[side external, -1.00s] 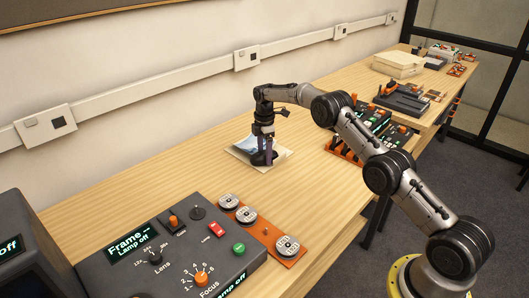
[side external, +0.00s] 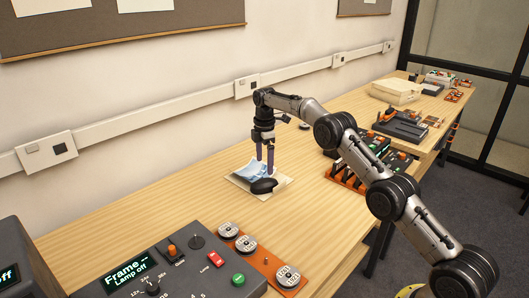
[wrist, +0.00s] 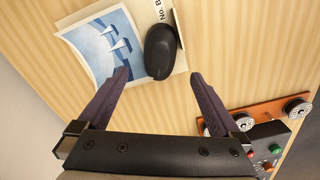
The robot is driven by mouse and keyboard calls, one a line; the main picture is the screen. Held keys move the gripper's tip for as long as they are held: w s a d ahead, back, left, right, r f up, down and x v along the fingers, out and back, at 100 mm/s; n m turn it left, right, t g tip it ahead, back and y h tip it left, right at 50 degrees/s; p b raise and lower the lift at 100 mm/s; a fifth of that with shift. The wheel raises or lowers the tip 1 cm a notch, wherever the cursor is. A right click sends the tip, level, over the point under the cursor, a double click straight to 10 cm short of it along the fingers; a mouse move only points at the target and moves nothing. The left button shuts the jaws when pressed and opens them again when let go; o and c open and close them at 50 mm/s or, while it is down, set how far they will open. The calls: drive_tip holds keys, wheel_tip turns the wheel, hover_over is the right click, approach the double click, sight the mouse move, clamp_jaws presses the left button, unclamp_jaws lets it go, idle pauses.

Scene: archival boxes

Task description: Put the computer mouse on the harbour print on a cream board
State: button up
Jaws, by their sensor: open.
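In the wrist view the mouse (wrist: 160,52) sits at the right edge of the print (wrist: 104,42), which shows white sails. My gripper (side external: 265,170) is just above and behind the mouse. In the wrist view its two dark fingers (wrist: 158,74) are wide apart with nothing between the tips, and the mouse lies beyond them.
A grey control panel (side external: 165,262) with knobs stands at the front, with an orange strip of round reels (side external: 262,256) at its right. More equipment (side external: 375,163) stands to the right. The wooden table around the board is clear.

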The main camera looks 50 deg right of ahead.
drive_tip(key=s+a+r+m+t, duration=0.1)
drive_tip(key=s+a+r+m, duration=0.15)
drive_tip(key=r, duration=0.55)
drive_tip(key=s+a+r+m, duration=0.1)
drive_tip(key=s+a+r, duration=0.15)
drive_tip(key=r, duration=0.65)
drive_tip(key=s+a+r+m+t, duration=0.1)
drive_tip(key=s+a+r+m, duration=0.2)
drive_tip(key=s, duration=0.4)
drive_tip(key=s+a+r+t, duration=0.1)
drive_tip(key=s+a+r, duration=0.1)
drive_tip(key=s+r, duration=0.4)
drive_tip(key=s+a+f+m+t, duration=0.1)
drive_tip(key=s+f+m, duration=0.1)
drive_tip(key=s, duration=0.7)
drive_tip(key=s+a+f+m, duration=0.2)
drive_tip(key=s+f, duration=0.2)
drive_tip(key=s, duration=0.5)
drive_tip(key=s+a+f+m+t, duration=0.1)
drive_tip(key=s+a+f+m, duration=0.1)
drive_tip(key=s, duration=0.7)
drive_tip(key=shift+s+f+m+t, duration=0.3)
drive_tip(key=shift+f+m, duration=0.15)
drive_tip(key=shift+f, duration=0.3)
